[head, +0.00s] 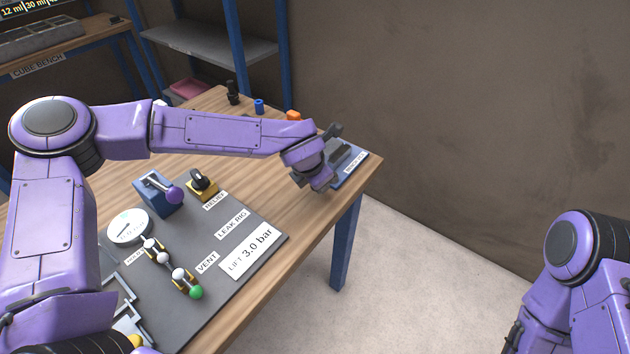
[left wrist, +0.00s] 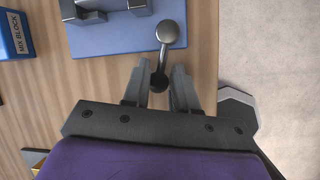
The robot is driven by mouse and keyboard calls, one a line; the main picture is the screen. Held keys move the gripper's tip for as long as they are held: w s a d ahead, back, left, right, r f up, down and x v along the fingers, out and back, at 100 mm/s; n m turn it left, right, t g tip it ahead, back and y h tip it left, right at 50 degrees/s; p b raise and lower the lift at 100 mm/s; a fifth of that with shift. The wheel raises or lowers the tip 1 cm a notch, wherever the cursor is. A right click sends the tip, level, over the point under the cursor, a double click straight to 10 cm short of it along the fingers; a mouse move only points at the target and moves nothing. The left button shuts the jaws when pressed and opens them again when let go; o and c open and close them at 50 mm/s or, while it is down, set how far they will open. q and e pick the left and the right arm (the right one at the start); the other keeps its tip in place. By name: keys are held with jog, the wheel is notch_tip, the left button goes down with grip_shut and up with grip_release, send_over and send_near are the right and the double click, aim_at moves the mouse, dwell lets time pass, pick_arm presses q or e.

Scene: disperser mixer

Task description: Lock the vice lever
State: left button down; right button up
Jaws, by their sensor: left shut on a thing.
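The vice (head: 342,153) stands on a blue base at the far right corner of the bench, partly hidden by my left arm. In the left wrist view its grey metal parts (left wrist: 88,10) sit on the blue base plate (left wrist: 112,40). The vice lever (left wrist: 166,34) is a dark grey bar with a rounded, knob-like part at each end, pointing from the plate's edge toward my gripper. My left gripper (left wrist: 161,84) is shut on the lever's near end, one finger on each side. In the head view this gripper (head: 322,176) is beside the vice. My right gripper is not visible.
A grey panel (head: 215,262) with a gauge (head: 130,226), valves and a purple-knobbed lever box (head: 154,196) lies nearer on the wooden bench. A blue mix block (left wrist: 14,36) is left of the vice plate. The bench edge and open floor lie to the right.

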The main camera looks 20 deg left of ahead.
pick_arm(q)
jog(key=shift+s+d+n+y+b, duration=0.15)
jog(key=shift+d+n+y+b, duration=0.15)
jog(key=shift+n, duration=0.4)
jog(key=shift+s+d+n+y+b, duration=0.1)
jog(key=shift+d+n+y+b, duration=0.15)
jog(key=shift+n, duration=0.45)
jog(key=shift+d, duration=0.1)
jog(key=c, duration=0.9)
grip_release()
jog(key=v, duration=1)
jog(key=shift+d+r+b, duration=0.15)
jog(key=shift+r+b, duration=0.05)
jog(key=shift+b, duration=0.25)
jog(key=shift+s, duration=0.1)
